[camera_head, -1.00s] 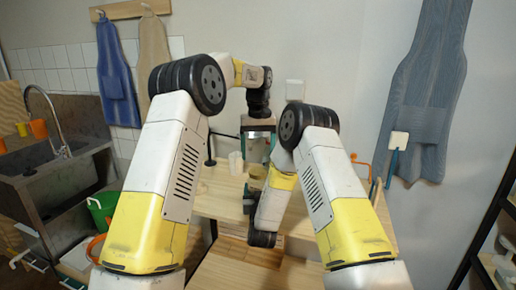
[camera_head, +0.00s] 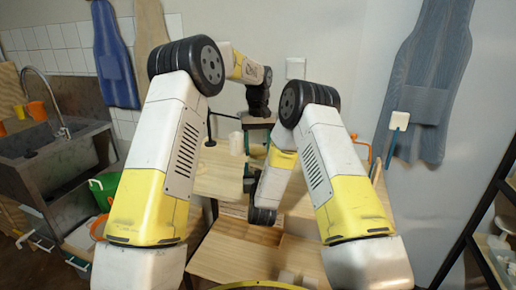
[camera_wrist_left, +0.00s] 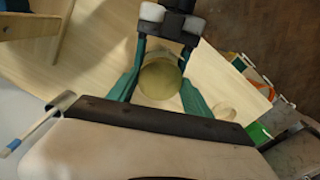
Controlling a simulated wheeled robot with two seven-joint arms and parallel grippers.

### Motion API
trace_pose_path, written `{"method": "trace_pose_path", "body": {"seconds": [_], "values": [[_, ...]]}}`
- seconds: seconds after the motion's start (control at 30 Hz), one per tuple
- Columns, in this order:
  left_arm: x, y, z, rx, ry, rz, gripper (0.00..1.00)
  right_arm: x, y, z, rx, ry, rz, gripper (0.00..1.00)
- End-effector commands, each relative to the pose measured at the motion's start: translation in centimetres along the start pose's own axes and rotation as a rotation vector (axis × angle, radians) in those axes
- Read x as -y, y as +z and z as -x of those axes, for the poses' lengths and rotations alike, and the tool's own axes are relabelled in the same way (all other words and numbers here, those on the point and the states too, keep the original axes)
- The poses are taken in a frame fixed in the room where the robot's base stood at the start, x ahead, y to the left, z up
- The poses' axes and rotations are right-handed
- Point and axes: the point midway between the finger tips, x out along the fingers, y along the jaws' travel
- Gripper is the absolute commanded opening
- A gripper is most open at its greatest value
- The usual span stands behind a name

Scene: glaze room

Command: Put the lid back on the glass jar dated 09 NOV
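My left gripper (camera_head: 257,148) hangs above the worktable, partly hidden behind my right arm in the head view. In the left wrist view its two teal fingers (camera_wrist_left: 162,75) stand apart. A round yellowish thing (camera_wrist_left: 160,80), seen from above, sits between them; I cannot tell whether it is a jar or a lid, or whether the fingers touch it. A pale, clear cup-like vessel (camera_head: 237,143) stands on the table left of the gripper. No date label is readable.
The worktable (camera_head: 218,178) has bare wood left of the gripper. A stone sink (camera_head: 45,150) and a green bucket (camera_head: 104,185) are at the left. A dark shelf (camera_head: 480,225) stands at the right. Blue and tan aprons hang on the wall.

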Motion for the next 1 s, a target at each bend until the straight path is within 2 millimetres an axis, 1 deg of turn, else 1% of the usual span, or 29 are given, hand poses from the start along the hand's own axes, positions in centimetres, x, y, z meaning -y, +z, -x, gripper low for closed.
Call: {"method": "trace_pose_path", "body": {"seconds": [0.03,0.13,0.23,0.37,0.5,0.53,0.63,0.9,1.0], "values": [[0.00,0.00,0.02,0.000,0.000,0.000,0.29,0.02,-0.01,-0.01,0.000,0.000,0.000,0.00],[0.00,0.00,0.02,0.000,0.000,0.000,0.09,0.02,-0.01,-0.01,0.000,0.000,0.000,0.00],[0.01,0.00,0.02,0.000,0.000,-0.023,0.09,0.02,-0.01,-0.01,0.000,0.000,0.000,0.00],[-0.01,0.00,0.01,0.000,0.001,-0.153,0.09,0.02,-0.01,-0.01,0.000,0.000,0.000,0.00],[-0.02,0.01,0.02,0.000,0.001,-0.146,0.09,0.02,-0.01,-0.01,0.000,0.000,0.000,0.00],[-0.02,0.01,0.02,0.000,0.001,-0.146,0.63,0.02,-0.01,-0.01,0.000,0.000,0.000,0.00],[-0.02,0.01,0.02,0.000,0.000,-0.145,0.82,0.02,-0.01,-0.01,0.000,0.000,0.000,0.00],[-0.01,0.00,0.03,0.000,0.000,-0.145,0.82,0.01,-0.01,-0.01,0.000,0.000,0.000,0.00],[-0.02,-0.03,0.39,-0.001,0.000,-0.144,0.82,0.01,-0.01,-0.01,0.000,0.000,0.000,0.00]]}}
